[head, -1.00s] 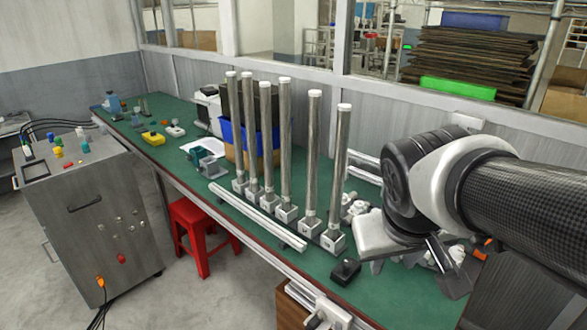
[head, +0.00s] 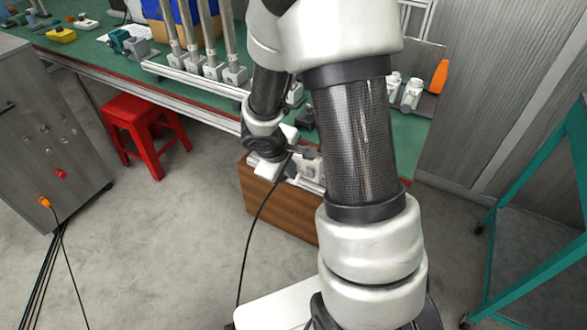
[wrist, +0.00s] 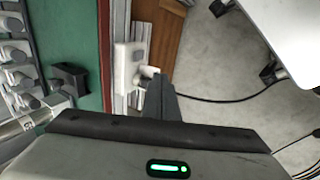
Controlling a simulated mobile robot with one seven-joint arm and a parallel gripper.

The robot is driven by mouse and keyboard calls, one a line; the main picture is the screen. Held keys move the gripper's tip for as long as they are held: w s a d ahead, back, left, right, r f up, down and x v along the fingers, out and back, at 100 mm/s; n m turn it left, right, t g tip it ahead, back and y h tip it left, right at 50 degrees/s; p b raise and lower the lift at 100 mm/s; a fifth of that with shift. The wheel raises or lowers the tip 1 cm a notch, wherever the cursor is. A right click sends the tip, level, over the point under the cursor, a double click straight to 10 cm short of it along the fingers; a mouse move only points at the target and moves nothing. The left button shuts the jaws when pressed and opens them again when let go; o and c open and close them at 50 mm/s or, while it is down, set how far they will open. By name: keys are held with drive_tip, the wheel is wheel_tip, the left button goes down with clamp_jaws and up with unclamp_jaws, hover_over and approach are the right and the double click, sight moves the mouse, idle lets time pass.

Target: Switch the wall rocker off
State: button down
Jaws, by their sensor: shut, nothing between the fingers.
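In the head view the housing (head: 311,168) is small and partly hidden by my arm. My gripper (wrist: 159,84) is shut and empty, its dark fingertips right at the housing. Whether they touch it, and which way the rocker is tilted, I cannot tell. My gripper also shows small in the head view (head: 299,153), low in front of the bench.
A black box (wrist: 69,79) sits on the green bench top (wrist: 84,30) near its edge. A black cable hangs near my gripper. A red stool (head: 145,135) stands left; a teal frame (head: 535,200) stands right.

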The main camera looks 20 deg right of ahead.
idle(0.3)
drive_tip(key=shift+w+d+f+b, duration=0.35)
drive_tip(key=shift+w+d+f, duration=0.5)
drive_tip(key=shift+d+f, duration=0.4)
drive_tip(key=shift+w+d+f+b, duration=0.35)
drive_tip(key=shift+w+d+f, duration=0.55)
drive_tip(key=shift+f, duration=0.6)
drive_tip(key=shift+w+d+f+b, duration=0.35)
drive_tip(key=shift+w+d+f, duration=0.45)
drive_tip(key=shift+d+f, duration=0.5)
drive_tip(key=shift+a+f, duration=0.1)
drive_tip(key=shift+a, duration=0.1)
